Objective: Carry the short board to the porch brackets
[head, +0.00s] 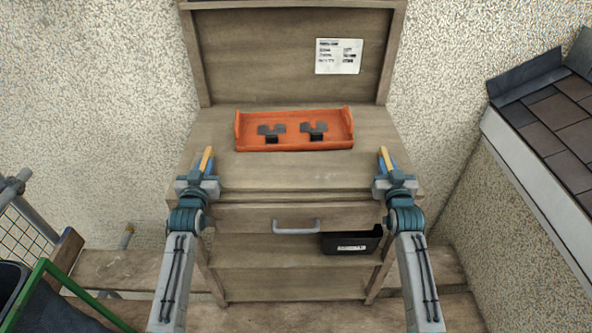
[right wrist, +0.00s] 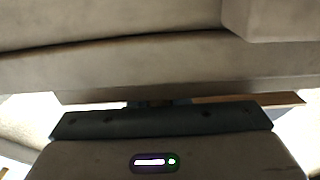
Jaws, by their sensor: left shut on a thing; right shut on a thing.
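My left gripper (head: 207,165) and right gripper (head: 385,165) are level with each other at the front of the wooden bench. Both are shut on what looks like the short board (head: 297,184), a wide grey-brown piece spanning between them. Its outline is hard to tell from the bench top, and I cannot tell whether it touches it. The right wrist view shows close, blurred wood above a dark gripper part and no clear fingertips. No porch brackets can be made out on a wall.
Below are a drawer handle (head: 296,227) and a black bin (head: 350,241). A tiled roof section (head: 557,120) stands at right. A green-framed container (head: 38,279) is at lower left.

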